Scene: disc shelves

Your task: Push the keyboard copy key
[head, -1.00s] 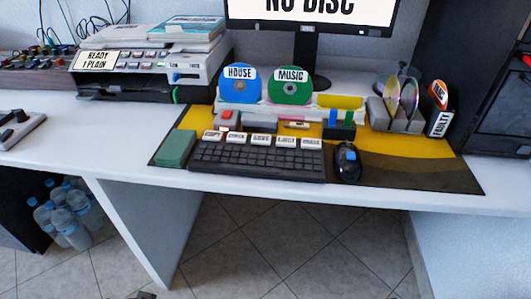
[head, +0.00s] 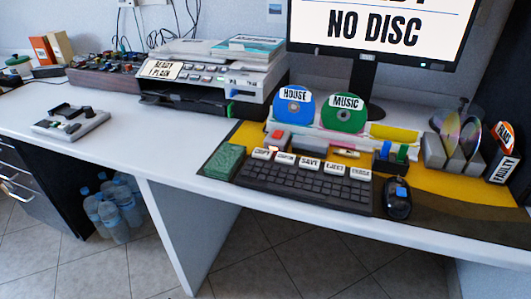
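The black keyboard (head: 300,188) lies near the front edge of the white desk, on a yellow and dark mat. Several white labelled keys stand up along its back edge. The copy key (head: 262,153) is the leftmost of these, with its label facing me. Nothing covers the copy key. Neither of my grippers shows in the head view.
A green box (head: 223,161) sits just left of the keyboard and a black mouse (head: 398,198) to its right. Behind stand the HOUSE disc (head: 294,107), the MUSIC disc (head: 345,113) and the monitor (head: 372,28). The desk left of the green box is largely clear.

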